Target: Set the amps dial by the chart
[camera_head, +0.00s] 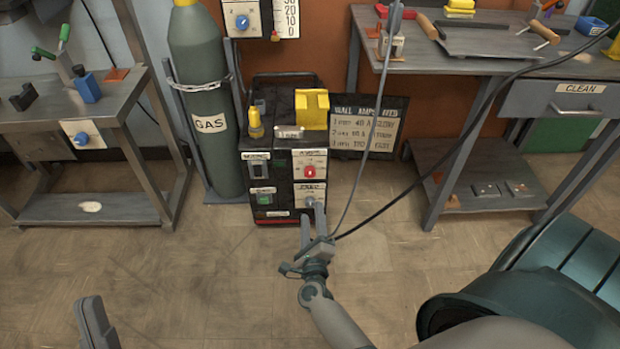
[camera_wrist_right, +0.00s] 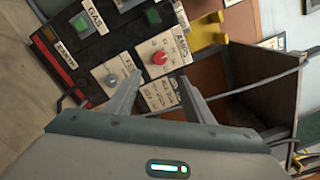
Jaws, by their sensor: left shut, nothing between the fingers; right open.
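The amps dial, a red knob on a white plate, is on the front of the dark welder (camera_head: 255,213). It shows in the head view (camera_head: 309,172) and the right wrist view (camera_wrist_right: 160,58). The chart (camera_head: 366,126), headed with wall, amps and feed, stands right of the welder; its small rows are hard to read. My right gripper (camera_head: 312,212) is open and empty, in front of the grey feed dial (camera_wrist_right: 112,79) below the amps dial. In the wrist view its fingertips (camera_wrist_right: 160,80) are apart, below the red knob. My left gripper (camera_head: 96,324) is shut and empty at bottom left.
A gas cylinder (camera_head: 203,100) stands left of the welder. A yellow block (camera_head: 312,108) sits on the welder. Workbenches stand at left (camera_head: 70,112) and right (camera_head: 460,42). Cables hang right of my right arm. A teal rounded object (camera_head: 540,280) is at lower right. The left floor is clear.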

